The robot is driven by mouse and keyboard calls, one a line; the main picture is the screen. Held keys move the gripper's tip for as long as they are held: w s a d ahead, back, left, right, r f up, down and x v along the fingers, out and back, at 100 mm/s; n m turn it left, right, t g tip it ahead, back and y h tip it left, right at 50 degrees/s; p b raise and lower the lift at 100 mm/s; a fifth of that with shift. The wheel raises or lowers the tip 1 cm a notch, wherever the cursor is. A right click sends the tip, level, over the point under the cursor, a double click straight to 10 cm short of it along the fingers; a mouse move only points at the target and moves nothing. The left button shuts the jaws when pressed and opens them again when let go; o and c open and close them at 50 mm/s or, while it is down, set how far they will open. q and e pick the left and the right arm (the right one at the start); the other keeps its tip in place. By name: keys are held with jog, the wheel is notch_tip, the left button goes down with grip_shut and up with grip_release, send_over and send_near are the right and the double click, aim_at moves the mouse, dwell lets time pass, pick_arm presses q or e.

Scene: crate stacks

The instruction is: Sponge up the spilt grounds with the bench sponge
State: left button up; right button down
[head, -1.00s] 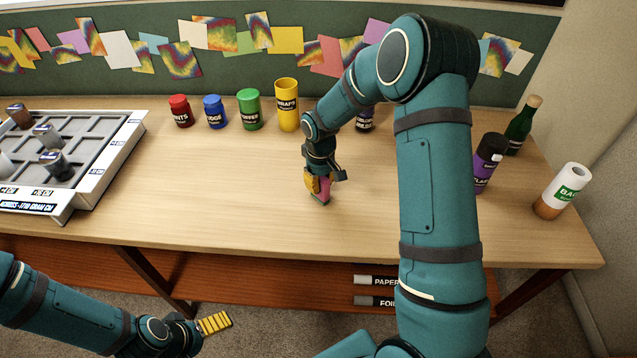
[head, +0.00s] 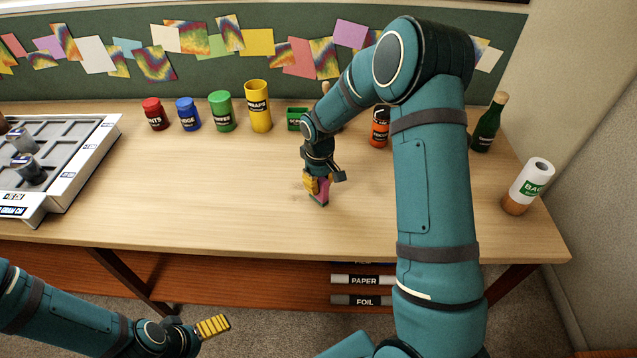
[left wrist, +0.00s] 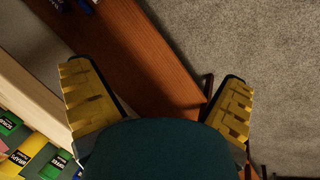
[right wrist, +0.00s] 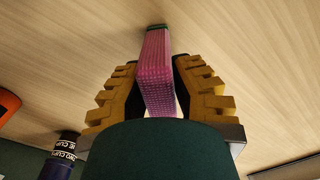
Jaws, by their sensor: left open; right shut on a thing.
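The sponge (head: 323,188), pink with a green face, is upright between the fingers of my right gripper (head: 316,184), which is shut on it. In the right wrist view the sponge (right wrist: 155,72) points its green end at the bench top; I cannot tell whether it touches the wood. My left gripper (head: 213,327) is open and empty, low in front of the bench; its spread fingers show in the left wrist view (left wrist: 155,88).
Red (head: 155,114), blue (head: 188,114), green (head: 221,111) and yellow (head: 258,106) canisters line the back of the bench (head: 180,185). A grey tray (head: 85,160) stands left. The middle is clear.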

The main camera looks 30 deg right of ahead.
notch_tip(320, 180, up, 2)
jog(key=shift+d+p, duration=0.15)
jog(key=shift+p, duration=0.2)
jog(key=shift+a+r+p, duration=0.15)
jog(key=shift+r+p, duration=0.25)
jog(key=shift+r, duration=0.2)
jog(key=shift+a+r+p, duration=0.15)
jog(key=shift+r+p, duration=0.2)
jog(key=shift+r, duration=0.2)
jog(key=shift+d+r+p, duration=0.1)
jog(key=shift+r+p, duration=0.4)
jog(key=shift+r, duration=0.25)
jog(key=shift+r+p, duration=0.75)
jog(key=shift+r, duration=0.45)
